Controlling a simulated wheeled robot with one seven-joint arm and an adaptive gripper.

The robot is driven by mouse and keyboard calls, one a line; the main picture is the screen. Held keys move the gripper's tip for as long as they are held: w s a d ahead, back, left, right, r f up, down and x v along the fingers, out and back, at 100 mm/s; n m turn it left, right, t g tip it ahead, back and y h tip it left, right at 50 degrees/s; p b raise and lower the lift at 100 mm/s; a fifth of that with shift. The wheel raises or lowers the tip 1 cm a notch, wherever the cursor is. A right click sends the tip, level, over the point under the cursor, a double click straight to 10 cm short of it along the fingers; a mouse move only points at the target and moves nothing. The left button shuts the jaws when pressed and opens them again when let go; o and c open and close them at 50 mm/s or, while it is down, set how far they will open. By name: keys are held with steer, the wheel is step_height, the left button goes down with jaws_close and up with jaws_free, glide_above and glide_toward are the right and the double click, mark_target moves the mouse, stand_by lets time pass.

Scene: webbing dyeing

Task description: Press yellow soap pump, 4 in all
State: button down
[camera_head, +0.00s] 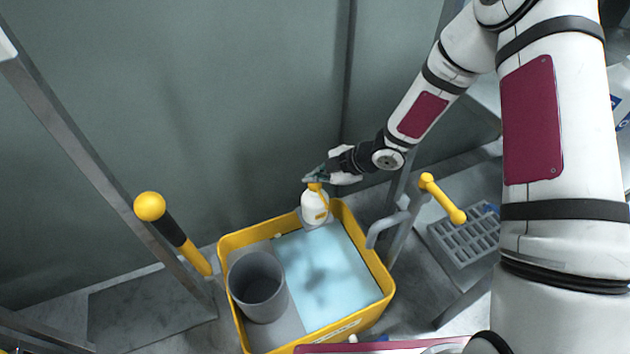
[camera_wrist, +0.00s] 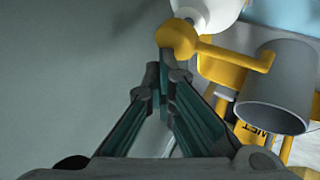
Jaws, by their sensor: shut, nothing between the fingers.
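The soap bottle (camera_head: 314,208) is white with a yellow pump (camera_head: 317,187) on top. It stands upright at the back edge of a yellow tub (camera_head: 376,262). My gripper (camera_head: 310,178) is shut and empty, with its fingertips right at the pump top. In the wrist view, the shut fingertips (camera_wrist: 167,62) lie just below the round yellow pump head (camera_wrist: 177,38), overlapping its edge. The pump's spout points right, and part of the white bottle (camera_wrist: 208,12) shows behind it. I cannot tell whether the fingertips touch the pump or how far it is pressed down.
The tub holds light blue liquid (camera_head: 325,275) and a grey cylindrical cup (camera_head: 257,288). A yellow-knobbed lever (camera_head: 150,207) stands to the left. A yellow handle (camera_head: 442,198) and a grey grate (camera_head: 466,240) are to the right. A grey wall (camera_head: 200,100) is behind.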

mark_target(315, 185)
steer(key=shift+f, duration=0.35)
steer(key=shift+r, duration=0.15)
stand_by(0.4)
steer(key=shift+r+p, duration=1)
steer(key=shift+r, duration=0.2)
step_height(315, 185, up, 5)
steer(key=p, duration=0.4)
steer(key=shift+p, duration=0.4)
stand_by(1.2)
